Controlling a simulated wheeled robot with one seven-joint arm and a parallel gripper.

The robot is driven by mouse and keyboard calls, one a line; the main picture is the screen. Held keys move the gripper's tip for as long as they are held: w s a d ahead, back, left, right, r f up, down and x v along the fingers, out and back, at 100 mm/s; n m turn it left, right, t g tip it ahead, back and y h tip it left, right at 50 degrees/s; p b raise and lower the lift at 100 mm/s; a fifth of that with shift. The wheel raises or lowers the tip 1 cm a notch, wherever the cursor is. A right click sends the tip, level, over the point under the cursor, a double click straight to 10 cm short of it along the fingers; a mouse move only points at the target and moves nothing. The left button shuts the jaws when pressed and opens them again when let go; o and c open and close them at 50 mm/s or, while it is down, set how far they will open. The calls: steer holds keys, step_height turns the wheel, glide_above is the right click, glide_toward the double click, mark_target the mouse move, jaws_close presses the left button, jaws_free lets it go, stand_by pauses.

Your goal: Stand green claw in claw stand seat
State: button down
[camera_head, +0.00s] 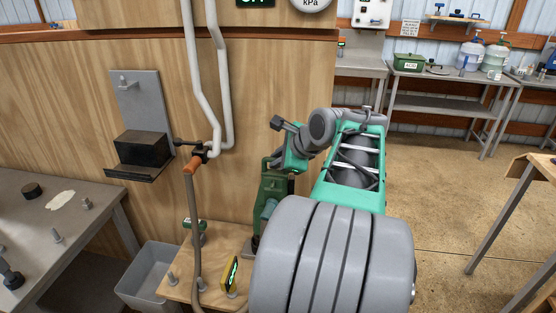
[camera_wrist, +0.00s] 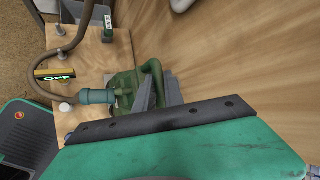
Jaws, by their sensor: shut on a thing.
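The green claw (camera_head: 273,190) stands roughly upright under my gripper, above the right end of a low wooden board. In the wrist view the green claw (camera_wrist: 124,84) shows a rounded upper loop and a teal cylinder on one side. My gripper (camera_wrist: 158,90) is shut on its upper part, its grey fingers against the green body. In the head view my arm hides part of the claw and its lower end. I cannot tell whether its foot touches the board. I cannot clearly identify the claw stand seat.
The wooden board (camera_head: 178,290) carries pegs, a yellow-framed sign (camera_head: 230,273) and a brown hose (camera_head: 192,230). A wall bracket (camera_head: 142,95) holds a black block (camera_head: 143,149). A grey bin (camera_head: 150,270) and a grey table (camera_head: 75,215) stand left. The plywood wall is close behind.

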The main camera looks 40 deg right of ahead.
mark_target(275, 173)
steer(key=shift+w+r, duration=0.15)
steer(key=shift+w, duration=0.05)
stand_by(0.6)
steer(key=shift+s+a, duration=0.1)
steer(key=shift+a, duration=0.2)
stand_by(0.6)
steer(key=shift+f+b, duration=0.3)
steer(key=shift+f, duration=0.5)
steer(key=shift+f+b, duration=0.4)
steer(key=shift+f, duration=0.3)
steer(key=shift+f+b, duration=0.35)
steer(key=shift+f, duration=0.35)
steer(key=shift+f+b, duration=0.3)
steer(key=shift+f, duration=0.25)
steer(key=c, duration=1.3)
jaws_free()
steer(key=shift+f, duration=0.1)
steer(key=shift+c, duration=0.2)
